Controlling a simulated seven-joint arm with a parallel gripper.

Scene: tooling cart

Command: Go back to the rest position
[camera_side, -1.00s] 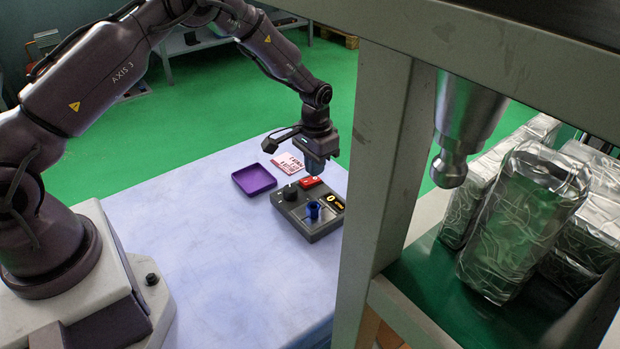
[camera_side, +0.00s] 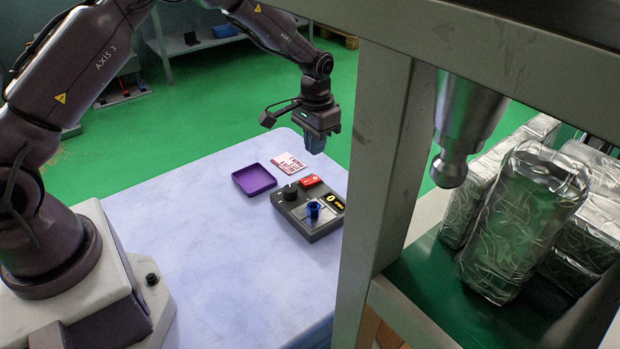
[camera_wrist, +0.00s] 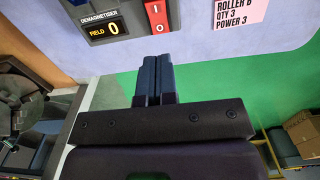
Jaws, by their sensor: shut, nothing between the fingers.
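My gripper (camera_side: 316,143) is shut and empty, pointing down, and hangs in the air above the far right part of the cart top. Its two dark blue fingers show pressed together in the wrist view (camera_wrist: 153,66). Below it on the cart stands the dark demagnetiser box (camera_side: 318,227) with a red switch (camera_side: 309,181), a black knob (camera_side: 290,192) and a blue part (camera_side: 313,210) on its top. In the wrist view the box's display (camera_wrist: 107,30) reads 0. The gripper is clear of the box.
A purple tray (camera_side: 254,180) and a pink label card (camera_side: 289,164) lie on the pale cart top (camera_side: 190,260). A grey frame post (camera_side: 385,160) stands close on the right, with foil-wrapped packages (camera_side: 525,220) behind it. The cart's left middle is bare.

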